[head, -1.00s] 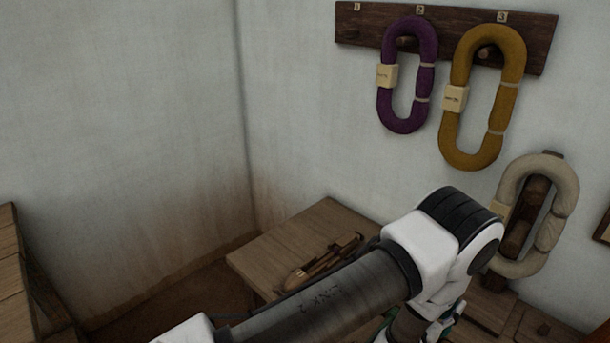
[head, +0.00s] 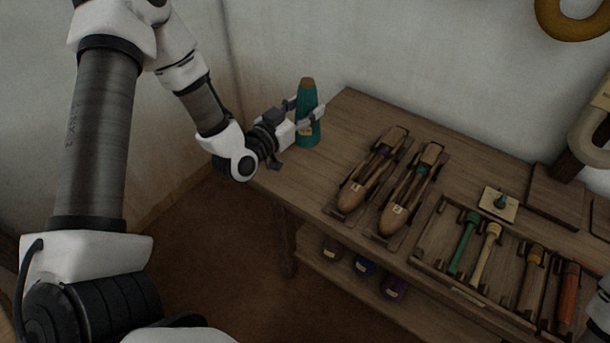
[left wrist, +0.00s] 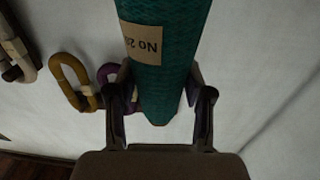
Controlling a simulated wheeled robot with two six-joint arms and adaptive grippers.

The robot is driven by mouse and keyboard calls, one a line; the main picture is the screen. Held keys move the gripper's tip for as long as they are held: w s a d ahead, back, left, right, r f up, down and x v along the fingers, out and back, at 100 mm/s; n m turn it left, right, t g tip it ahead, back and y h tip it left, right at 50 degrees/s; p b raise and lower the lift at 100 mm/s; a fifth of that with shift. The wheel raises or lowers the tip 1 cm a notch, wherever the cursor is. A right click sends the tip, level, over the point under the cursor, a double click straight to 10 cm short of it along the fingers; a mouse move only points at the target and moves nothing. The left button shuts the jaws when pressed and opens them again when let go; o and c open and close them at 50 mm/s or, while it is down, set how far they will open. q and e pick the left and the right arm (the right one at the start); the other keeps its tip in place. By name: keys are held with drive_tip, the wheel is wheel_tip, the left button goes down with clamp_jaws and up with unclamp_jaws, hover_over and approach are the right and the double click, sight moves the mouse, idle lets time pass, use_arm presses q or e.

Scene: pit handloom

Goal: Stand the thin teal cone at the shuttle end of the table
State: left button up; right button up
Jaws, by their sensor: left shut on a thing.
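The thin teal cone (head: 307,134) is upright with its brown tip up, over the left end of the wooden table (head: 340,125), beside two wooden shuttles (head: 364,181). My left gripper (head: 310,116) is shut on the cone's body from the left. I cannot tell whether the cone's base touches the table. In the left wrist view the teal cone (left wrist: 163,85), with a tan label, is between both fingers of my left gripper (left wrist: 160,100).
A rack (head: 435,238) with several coloured bobbins lies right of the shuttles. A small pale block (head: 499,204) with a dark teal piece sits behind it. Several dark cones (head: 364,266) are on the lower shelf. The table between cone and shuttles is clear.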

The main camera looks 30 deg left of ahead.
sight(298, 146)
use_arm(q)
drive_tip(key=shift+s+a+m+h+b, duration=0.15)
drive_tip(key=shift+s+m+h+b, duration=0.15)
drive_tip(key=shift+s+h+b, duration=0.45)
drive_tip(key=f, duration=0.3)
drive_tip(key=f+b, duration=0.1)
drive_tip(key=f, duration=0.2)
drive_tip(key=f+b, duration=0.1)
drive_tip(key=f, duration=0.2)
drive_tip(key=shift+s+f, duration=0.25)
drive_tip(key=shift+f, duration=0.1)
drive_tip(key=shift+w, duration=0.1)
use_arm(e)
wheel_tip(298, 146, down, 5)
use_arm(q)
drive_tip(key=shift+f, duration=0.15)
drive_tip(key=o, duration=1.2)
use_arm(e)
drive_tip(key=shift+f, duration=0.1)
